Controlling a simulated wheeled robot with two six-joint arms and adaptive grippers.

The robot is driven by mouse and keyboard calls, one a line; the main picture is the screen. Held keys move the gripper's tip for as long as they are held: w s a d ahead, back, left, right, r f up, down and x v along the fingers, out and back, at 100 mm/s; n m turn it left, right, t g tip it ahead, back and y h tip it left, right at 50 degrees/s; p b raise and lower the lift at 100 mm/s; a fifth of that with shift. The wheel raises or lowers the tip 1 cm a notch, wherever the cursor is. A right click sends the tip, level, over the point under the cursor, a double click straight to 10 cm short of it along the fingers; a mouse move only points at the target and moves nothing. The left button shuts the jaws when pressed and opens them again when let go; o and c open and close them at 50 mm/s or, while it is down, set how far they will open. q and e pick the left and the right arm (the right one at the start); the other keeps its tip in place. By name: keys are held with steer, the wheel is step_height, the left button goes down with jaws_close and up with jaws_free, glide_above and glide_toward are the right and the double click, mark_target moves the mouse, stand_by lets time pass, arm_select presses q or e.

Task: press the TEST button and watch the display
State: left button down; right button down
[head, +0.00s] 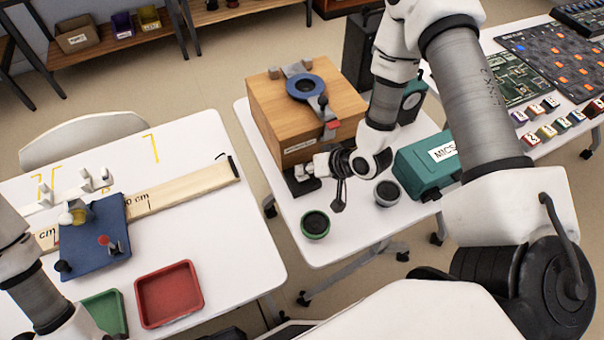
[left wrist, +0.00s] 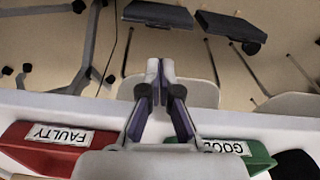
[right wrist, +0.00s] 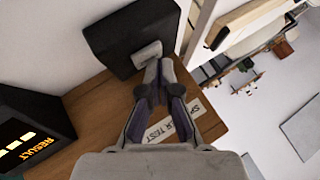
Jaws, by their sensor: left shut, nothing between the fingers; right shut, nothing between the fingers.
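A black box with a pale grey button (right wrist: 148,54) on its face is in the right wrist view. In the head view a small black block with a pale top (head: 301,182) stands at the wooden box's (head: 340,103) front corner. My right gripper (right wrist: 163,66) is shut and empty, its tips at the button's edge; contact cannot be told. A dark display (right wrist: 30,128) marked RESULT, at left in that view, shows glowing dash-like bars. I cannot make it out in the head view. My left gripper (left wrist: 160,70) is shut and empty, near the trays.
A red tray (head: 168,294) marked FAULTY and a green tray (head: 104,312) marked GOOD lie on the left table. A blue fixture (head: 95,235) sits by a wooden rule there. Two round cups (head: 315,224) and a teal case (head: 425,165) stand near my right arm.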

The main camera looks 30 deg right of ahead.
mark_target(305, 176)
steer(key=shift+f, duration=0.25)
steer(key=shift+r, duration=0.15)
steer(key=shift+r+p, duration=0.6)
steer(key=shift+r, duration=0.2)
step_height(305, 176, up, 5)
steer(key=p, duration=0.4)
stand_by(0.4)
steer(key=shift+f, duration=0.1)
stand_by(0.4)
